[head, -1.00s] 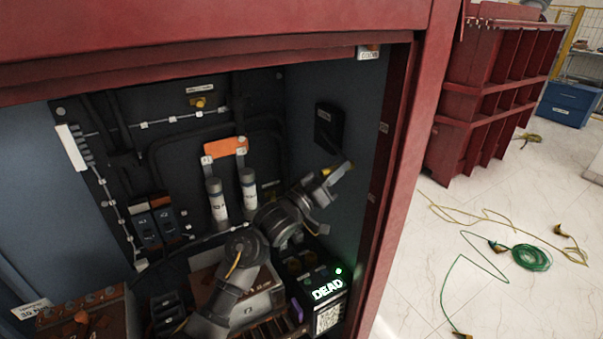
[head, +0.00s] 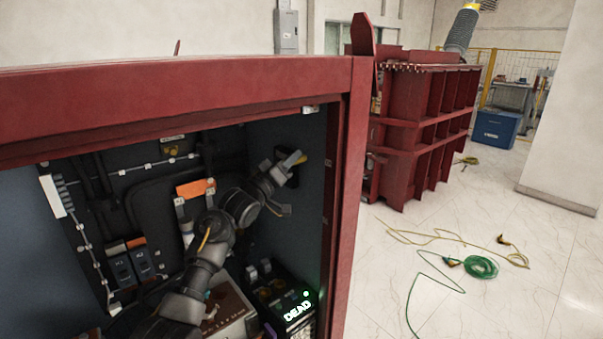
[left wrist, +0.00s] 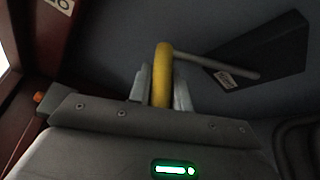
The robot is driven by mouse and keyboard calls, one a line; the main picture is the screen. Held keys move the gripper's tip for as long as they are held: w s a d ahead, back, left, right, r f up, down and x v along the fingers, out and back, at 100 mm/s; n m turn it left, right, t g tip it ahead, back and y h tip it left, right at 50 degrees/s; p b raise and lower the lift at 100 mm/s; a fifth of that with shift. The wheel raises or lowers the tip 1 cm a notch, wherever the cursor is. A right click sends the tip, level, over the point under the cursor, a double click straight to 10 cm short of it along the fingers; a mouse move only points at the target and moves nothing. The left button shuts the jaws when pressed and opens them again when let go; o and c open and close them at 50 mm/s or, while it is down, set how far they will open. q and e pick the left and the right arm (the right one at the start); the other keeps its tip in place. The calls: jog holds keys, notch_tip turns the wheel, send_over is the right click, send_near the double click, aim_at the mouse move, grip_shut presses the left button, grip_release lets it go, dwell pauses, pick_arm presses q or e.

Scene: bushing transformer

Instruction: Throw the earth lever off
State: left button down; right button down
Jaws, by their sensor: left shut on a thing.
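The earth lever is a yellow grip on a grey rod (left wrist: 215,67), in front of a black plate (left wrist: 262,60) on the cabinet's side wall. My left gripper (left wrist: 162,88) is shut around the yellow grip, with one finger on each side. In the head view my left gripper (head: 288,162) is at the right inner wall of the cabinet, overlapping the dark plate (head: 294,180). The lever is mostly hidden there; only a little yellow shows at the fingertips. The writing on the plate's small label cannot be read. My right gripper is not in view.
A black box with a lit green "DEAD" sign (head: 297,311) stands below my left arm. The red cabinet frame (head: 343,200) borders the opening on the right. An orange piece (head: 195,188) and switches (head: 130,265) are on the back panel. Green cable (head: 480,267) lies on the floor outside.

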pick_arm(q)
jog(key=shift+w+a+r, duration=0.2)
jog(key=shift+r, duration=0.2)
jog(key=shift+w+a+r, duration=0.15)
jog(key=shift+r, duration=0.25)
jog(key=c, duration=1.3)
grip_release()
jog(key=shift+w+a+f, duration=0.1)
jog(key=shift+f, duration=0.1)
